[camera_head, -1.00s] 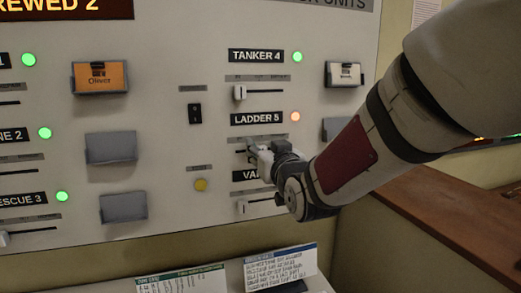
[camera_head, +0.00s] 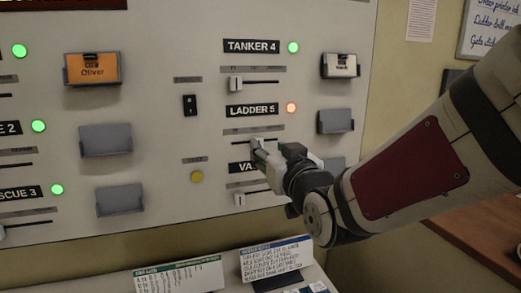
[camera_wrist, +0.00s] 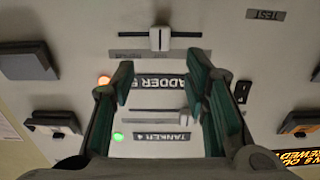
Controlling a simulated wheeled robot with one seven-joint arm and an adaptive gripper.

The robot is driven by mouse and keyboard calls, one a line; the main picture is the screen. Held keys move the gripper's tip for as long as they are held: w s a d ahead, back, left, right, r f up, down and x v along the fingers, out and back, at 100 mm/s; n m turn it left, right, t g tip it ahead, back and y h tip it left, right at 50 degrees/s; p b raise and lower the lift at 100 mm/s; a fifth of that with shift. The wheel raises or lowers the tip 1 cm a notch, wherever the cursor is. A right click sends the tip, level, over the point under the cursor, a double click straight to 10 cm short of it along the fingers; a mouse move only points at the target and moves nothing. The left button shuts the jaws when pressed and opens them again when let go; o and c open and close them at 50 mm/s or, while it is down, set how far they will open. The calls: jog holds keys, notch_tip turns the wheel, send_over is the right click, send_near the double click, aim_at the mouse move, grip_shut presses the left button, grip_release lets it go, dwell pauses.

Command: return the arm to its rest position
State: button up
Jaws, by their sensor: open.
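My gripper (camera_head: 259,152) is in front of the console panel (camera_head: 215,40), just below the LADDER 5 label (camera_head: 253,110). Its two green-padded fingers are spread with nothing between them in the wrist view (camera_wrist: 161,78). In that view, upside down, the white LADDER 5 slider knob (camera_wrist: 159,38) stands in its track just beyond the fingertips, apart from them. In the head view my gripper hides this knob and part of the label below. My arm reaches in from the right.
The TANKER 4 slider (camera_head: 236,84) is above my gripper, and another slider (camera_head: 240,199) is below it. A grey holder (camera_head: 335,121) is to the right. Cards (camera_head: 278,259) stand on the ledge below. A wooden surface (camera_head: 480,235) is at lower right.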

jog(key=s+d+f+m+g+h, duration=0.1)
jog(key=s+d+g, duration=0.3)
jog(key=s, duration=0.5)
jog(key=s+d+f+m+g+h, duration=0.1)
jog(key=s+d+f+g, duration=0.3)
jog(key=s, duration=0.5)
jog(key=s+d+f+m+g+h, duration=0.1)
jog(key=s+d+f+g+h, duration=0.2)
jog(key=s+d, duration=0.4)
jog(key=shift+s+f+g, duration=0.25)
jog(key=shift+s+g, duration=0.15)
jog(key=shift+s, duration=0.55)
dwell(0.8)
